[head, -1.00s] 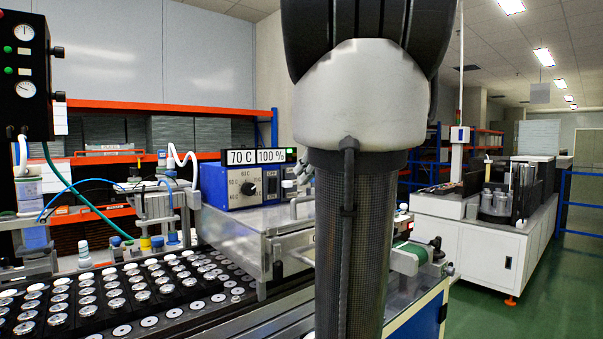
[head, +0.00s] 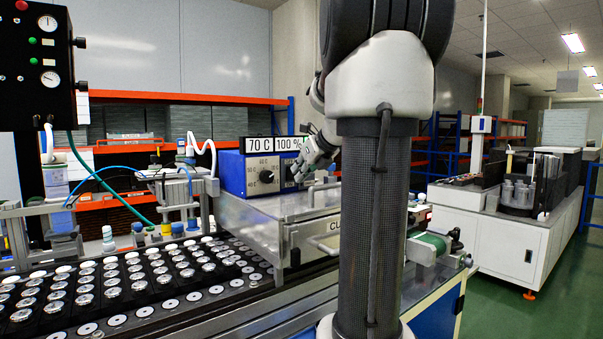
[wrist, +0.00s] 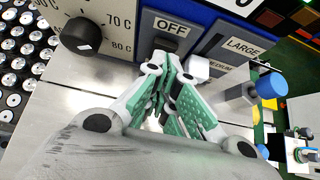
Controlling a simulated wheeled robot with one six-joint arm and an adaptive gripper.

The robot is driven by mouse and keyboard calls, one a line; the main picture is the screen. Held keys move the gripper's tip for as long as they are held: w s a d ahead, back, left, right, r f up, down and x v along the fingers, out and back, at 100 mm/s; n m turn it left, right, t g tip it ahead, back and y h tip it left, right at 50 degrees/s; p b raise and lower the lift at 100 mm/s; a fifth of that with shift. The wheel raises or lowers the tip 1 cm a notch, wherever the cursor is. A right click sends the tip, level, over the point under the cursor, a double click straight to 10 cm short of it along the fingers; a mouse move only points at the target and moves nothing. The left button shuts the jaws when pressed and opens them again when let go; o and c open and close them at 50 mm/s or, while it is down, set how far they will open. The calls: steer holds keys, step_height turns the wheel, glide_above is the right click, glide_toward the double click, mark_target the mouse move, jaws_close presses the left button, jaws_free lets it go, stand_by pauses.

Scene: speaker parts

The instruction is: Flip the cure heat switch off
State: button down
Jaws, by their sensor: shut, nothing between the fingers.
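The blue control box (head: 230,174) stands on the metal oven housing and reads 70 C and 100 %. The switch (wrist: 166,44) is a small dark piece under an OFF label on the box's grey front in the wrist view. My gripper (wrist: 168,62) is shut and empty, its fingertips just below the switch. I cannot tell if they touch it. The gripper (head: 303,172) also shows in the head view in front of the box's right part, hiding the switch there. Which way the switch is tipped is unclear.
A black temperature knob (wrist: 82,36) is left of the switch. A blue-capped part (wrist: 270,86) stands further right. Trays of speaker parts (head: 110,290) lie left.

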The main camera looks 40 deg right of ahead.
steer(key=shift+w+r, duration=0.25)
steer(key=shift+w, duration=0.2)
steer(key=shift+s, duration=0.1)
steer(key=shift+r, duration=0.75)
